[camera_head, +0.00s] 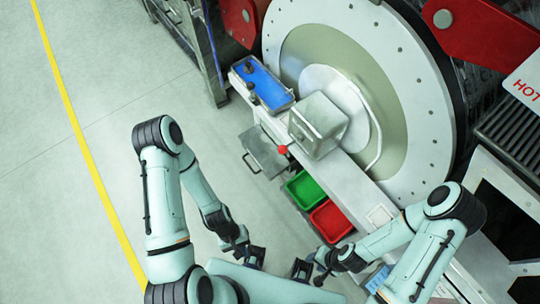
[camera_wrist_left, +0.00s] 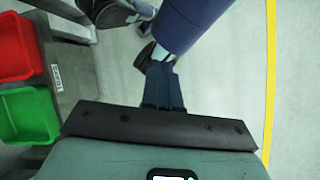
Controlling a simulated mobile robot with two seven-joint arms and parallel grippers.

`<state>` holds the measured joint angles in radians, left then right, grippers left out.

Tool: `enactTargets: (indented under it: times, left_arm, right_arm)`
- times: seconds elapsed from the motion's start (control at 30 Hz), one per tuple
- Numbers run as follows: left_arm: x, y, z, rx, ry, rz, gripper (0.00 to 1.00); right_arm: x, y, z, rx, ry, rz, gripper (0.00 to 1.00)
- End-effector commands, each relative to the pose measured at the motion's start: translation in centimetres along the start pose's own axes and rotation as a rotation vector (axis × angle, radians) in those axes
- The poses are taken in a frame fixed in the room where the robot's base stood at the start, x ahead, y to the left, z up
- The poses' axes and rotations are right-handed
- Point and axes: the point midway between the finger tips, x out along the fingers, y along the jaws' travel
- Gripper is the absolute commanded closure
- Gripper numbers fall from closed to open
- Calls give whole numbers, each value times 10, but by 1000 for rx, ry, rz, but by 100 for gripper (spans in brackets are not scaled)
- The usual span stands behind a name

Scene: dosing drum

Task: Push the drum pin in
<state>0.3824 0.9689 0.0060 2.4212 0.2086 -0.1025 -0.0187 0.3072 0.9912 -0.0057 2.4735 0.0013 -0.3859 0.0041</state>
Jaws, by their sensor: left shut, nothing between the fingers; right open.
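The drum (camera_head: 385,85) is a large pale disc with a bolted rim, standing upright at the upper right of the head view. A red round knob (camera_head: 282,150) sits at the front of the machine beside the grey metal box; it may be the drum pin, but I cannot tell for sure. My left gripper (camera_head: 256,259) is low in the middle of the head view, well short of the knob. Its dark fingers are together and empty in the left wrist view (camera_wrist_left: 162,85). My right gripper (camera_head: 300,270) is close to its right, open, with nothing seen in it.
A grey metal box (camera_head: 318,125) juts out before the drum. A blue tray (camera_head: 262,84) lies on the ledge behind it. A green bin (camera_head: 305,190) and a red bin (camera_head: 331,221) sit below the ledge. The floor on the left is clear, with a yellow line (camera_head: 75,125).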

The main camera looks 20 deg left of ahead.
Motion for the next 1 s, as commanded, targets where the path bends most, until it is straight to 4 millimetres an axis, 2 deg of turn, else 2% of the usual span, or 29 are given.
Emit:
enactTargets:
  times: [0.07, 0.13, 0.2, 0.27, 0.37, 0.4, 0.5, 0.6, 0.7, 0.83, 1.0]
  left_arm:
    - [6, -6, 10, -182, -145, 34, 100]
    - [1, 3, 20, -349, -290, 110, 100]
    - [-12, 21, 21, -502, -428, 227, 100]
    - [-28, 40, 14, -622, -536, 359, 100]
    - [-67, 69, -15, -777, -682, 631, 100]
    - [-85, 77, -31, -822, -726, 747, 100]
    - [-133, 85, -70, -884, -797, 1030, 100]
    - [-174, 80, -101, -899, -825, 1260, 100]
    - [-202, 72, -120, -892, -833, 1414, 100]
    - [-218, 66, -129, -882, -832, 1501, 100]
    - [-220, 66, -130, -880, -833, 1508, 100]
  right_arm:
    - [13, 6, 3, 2, -5, 2, 57]
    - [21, 9, 4, 3, -8, 3, 57]
    - [28, 12, 5, 4, -11, 4, 57]
    - [34, 14, 6, 5, -12, 5, 57]
    - [44, 18, 6, 6, -15, 6, 57]
    - [47, 19, 7, 6, -16, 6, 57]
    - [54, 22, 7, 7, -17, 6, 57]
    - [58, 23, 7, 8, -18, 7, 57]
    - [61, 24, 7, 8, -19, 7, 57]
    - [62, 24, 7, 8, -19, 7, 57]
    - [61, 24, 7, 8, -18, 7, 57]
